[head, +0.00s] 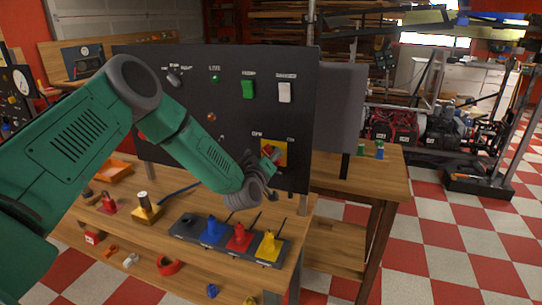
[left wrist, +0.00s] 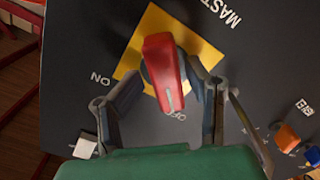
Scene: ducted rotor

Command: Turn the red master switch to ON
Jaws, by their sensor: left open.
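The red master switch (head: 267,152) is a red handle on a yellow plate (head: 283,153), low on the right of the black panel (head: 180,100). In the left wrist view the red handle (left wrist: 165,75) stands over its yellow plate (left wrist: 130,62). Its end with a white mark points towards the OFF label; the ON label is to the left. My left gripper (head: 261,176) is at the switch, partly hiding it in the head view. In the left wrist view the left gripper (left wrist: 163,82) is open, one finger on each side of the handle. The right finger is close to the handle; contact is unclear.
Below, a dark tray (head: 186,227) with blue, red and yellow pieces sits on the wooden bench (head: 165,245). Open checkered floor (head: 440,235) lies to the right.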

